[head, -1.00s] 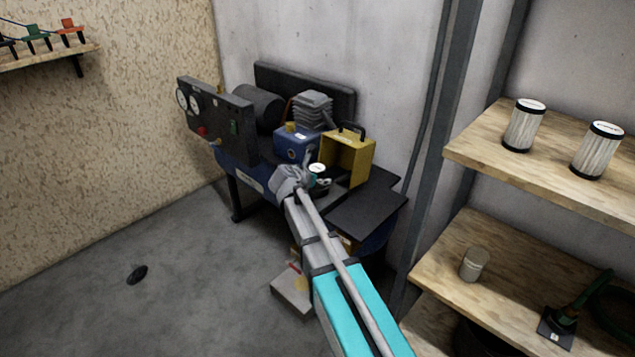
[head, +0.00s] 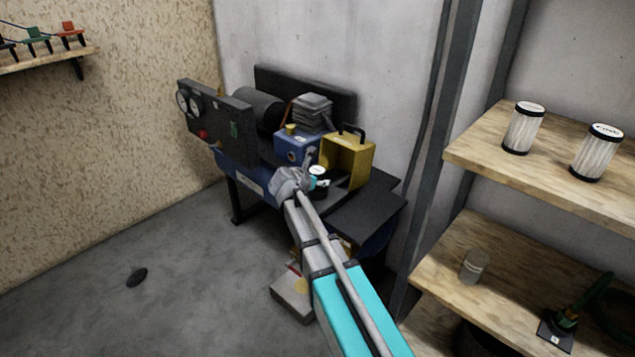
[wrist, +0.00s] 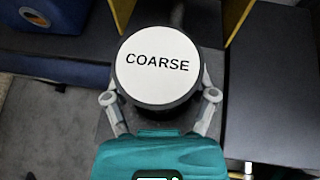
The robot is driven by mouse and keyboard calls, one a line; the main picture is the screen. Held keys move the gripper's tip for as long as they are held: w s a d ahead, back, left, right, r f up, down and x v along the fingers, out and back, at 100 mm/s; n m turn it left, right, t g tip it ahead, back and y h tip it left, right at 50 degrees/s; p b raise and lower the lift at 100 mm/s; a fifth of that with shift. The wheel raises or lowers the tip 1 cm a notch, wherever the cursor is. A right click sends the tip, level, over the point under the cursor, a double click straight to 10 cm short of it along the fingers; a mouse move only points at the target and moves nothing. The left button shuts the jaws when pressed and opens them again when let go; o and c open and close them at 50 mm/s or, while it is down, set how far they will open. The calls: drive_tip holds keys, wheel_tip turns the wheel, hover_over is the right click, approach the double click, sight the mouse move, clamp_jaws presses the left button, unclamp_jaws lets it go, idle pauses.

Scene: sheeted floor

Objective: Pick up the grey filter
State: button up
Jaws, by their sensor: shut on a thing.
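A round filter (wrist: 158,62) with a white top reading COARSE and a dark rim fills the middle of the wrist view. My gripper (wrist: 160,97) is shut on it, with one finger on each side. In the head view my gripper (head: 312,182) is at the machine, in front of the yellow housing. The held filter's pale top (head: 318,171) shows there beside the gripper; its sides are mostly hidden, so I cannot tell their colour. A small greyish cylinder (head: 473,266) stands on the lower shelf at the right.
An open yellow housing (head: 357,165) and a blue box (head: 293,148) stand close behind my gripper. A gauge panel (head: 215,120) is to the left. Two white pleated filters (head: 523,130) stand on the upper wooden shelf (head: 550,165). The floor at left is mostly clear.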

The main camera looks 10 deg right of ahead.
drive_tip(key=shift+r, duration=0.15)
wheel_tip(320, 180, up, 3)
drive_tip(key=p, duration=0.3)
drive_tip(key=s+a+r+p, duration=0.2)
drive_tip(key=s+r+p, duration=0.3)
drive_tip(key=s, duration=0.1)
drive_tip(key=s+a+r+p, duration=0.2)
drive_tip(key=s+r+p, duration=0.2)
drive_tip(key=s, duration=0.3)
drive_tip(key=shift+a+r+p, duration=0.35)
drive_tip(key=shift+a+p, duration=0.05)
drive_tip(key=shift+p, duration=0.15)
